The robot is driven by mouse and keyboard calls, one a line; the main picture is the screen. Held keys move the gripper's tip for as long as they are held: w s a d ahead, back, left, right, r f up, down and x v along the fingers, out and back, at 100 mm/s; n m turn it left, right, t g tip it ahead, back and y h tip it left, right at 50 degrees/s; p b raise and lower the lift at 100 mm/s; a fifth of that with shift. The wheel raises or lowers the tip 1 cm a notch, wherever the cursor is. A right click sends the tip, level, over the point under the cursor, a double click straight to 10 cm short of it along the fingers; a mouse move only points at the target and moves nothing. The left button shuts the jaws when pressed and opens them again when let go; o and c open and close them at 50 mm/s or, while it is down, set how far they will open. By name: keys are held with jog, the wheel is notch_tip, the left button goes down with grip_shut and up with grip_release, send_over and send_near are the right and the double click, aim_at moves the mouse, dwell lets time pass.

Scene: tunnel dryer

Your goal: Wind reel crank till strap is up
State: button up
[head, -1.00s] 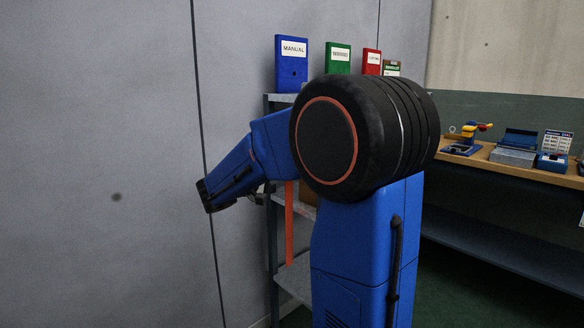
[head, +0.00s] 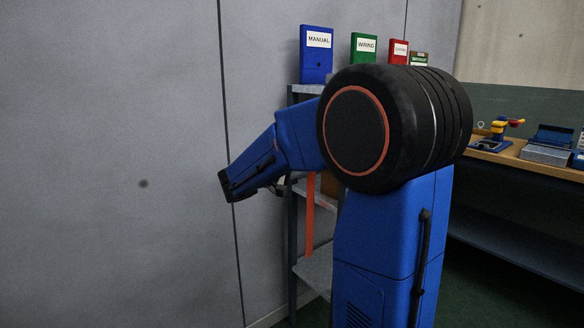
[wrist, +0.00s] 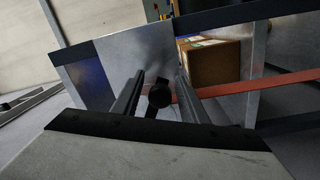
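The orange strap (head: 310,215) hangs down in front of the shelf unit in the head view. In the wrist view the strap (wrist: 270,83) runs off to the right from near my fingers. A dark round knob (wrist: 159,95), apparently the crank's handle, shows between the two fingers of my gripper (wrist: 160,82). The fingers stand apart, with a gap visible on each side of the knob. In the head view my gripper (head: 280,188) is at the shelf unit, partly hidden by my arm; the reel and crank cannot be made out there.
The grey shelf unit (head: 318,272) carries blue, green and red binders on top. A cardboard box (wrist: 210,63) is beside the strap. A grey wall panel (head: 110,160) is at left. A workbench (head: 520,160) with tools stands at right.

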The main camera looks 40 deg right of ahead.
jog(key=a, duration=1.6)
jog(key=shift+a+f, duration=0.4)
jog(key=shift+f, duration=0.05)
jog(key=shift+c, duration=0.2)
